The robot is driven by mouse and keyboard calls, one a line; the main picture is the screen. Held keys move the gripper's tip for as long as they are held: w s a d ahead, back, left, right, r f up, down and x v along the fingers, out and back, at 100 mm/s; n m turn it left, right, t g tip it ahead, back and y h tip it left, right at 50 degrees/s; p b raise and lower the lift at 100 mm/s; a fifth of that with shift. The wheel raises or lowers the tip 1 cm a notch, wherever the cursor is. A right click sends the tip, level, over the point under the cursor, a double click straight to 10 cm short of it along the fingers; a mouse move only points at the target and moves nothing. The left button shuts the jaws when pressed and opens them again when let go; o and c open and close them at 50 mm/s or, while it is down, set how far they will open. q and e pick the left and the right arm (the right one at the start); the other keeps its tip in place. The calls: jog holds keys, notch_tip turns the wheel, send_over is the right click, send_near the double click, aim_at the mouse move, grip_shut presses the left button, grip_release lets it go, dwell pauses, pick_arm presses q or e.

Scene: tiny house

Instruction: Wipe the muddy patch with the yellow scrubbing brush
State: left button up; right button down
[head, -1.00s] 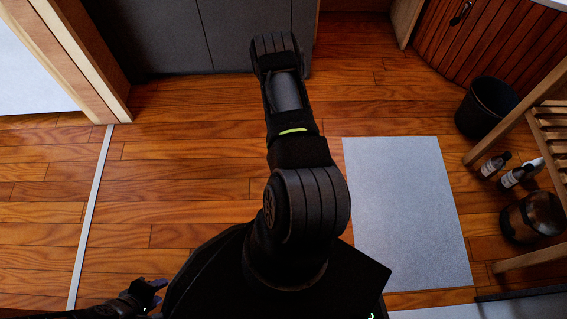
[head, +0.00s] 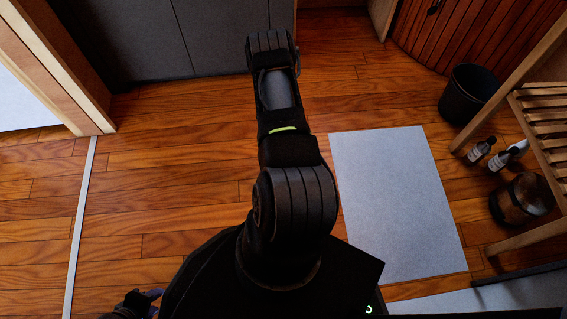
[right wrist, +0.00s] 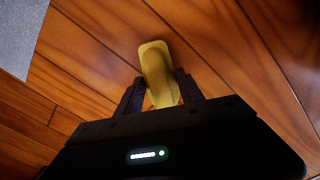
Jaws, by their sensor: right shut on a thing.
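The yellow scrubbing brush (right wrist: 157,68) shows in the right wrist view, with its long rounded yellow body sticking out beyond the fingers. My right gripper (right wrist: 160,92) is shut on it, above wooden floorboards. The brush's bristles are not visible. My left gripper (head: 147,297) shows only in part at the lower left edge of the head view; I cannot tell whether it is open. No muddy patch can be made out in either view.
A pale grey mat (head: 390,200) lies on the floor to the right. Beyond it are a black bin (head: 468,95), bottles (head: 480,150), a round brown pot (head: 527,198) and a wooden slatted rack (head: 545,115). A grey cabinet (head: 150,40) stands at the back. The left floor is clear.

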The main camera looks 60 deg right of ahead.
jog(key=shift+d, duration=0.1)
jog(key=shift+w+d+f+b, duration=0.1)
jog(key=shift+w+d+b, duration=0.3)
jog(key=shift+d, duration=0.15)
jog(key=shift+w+d, duration=0.2)
jog(key=shift+d, duration=0.1)
jog(key=shift+w+a+b, duration=0.2)
jog(key=shift+w+a, duration=0.35)
jog(key=shift+w, duration=0.2)
jog(key=shift+w+a+b, duration=0.15)
jog(key=shift+w+a, duration=0.4)
jog(key=shift+w, duration=0.15)
jog(key=shift+w+a, duration=0.1)
jog(key=shift+w, duration=0.05)
jog(key=shift+w+a, duration=0.5)
jog(key=shift+w, duration=0.2)
jog(key=shift+w+a, duration=0.45)
jog(key=shift+w, duration=0.25)
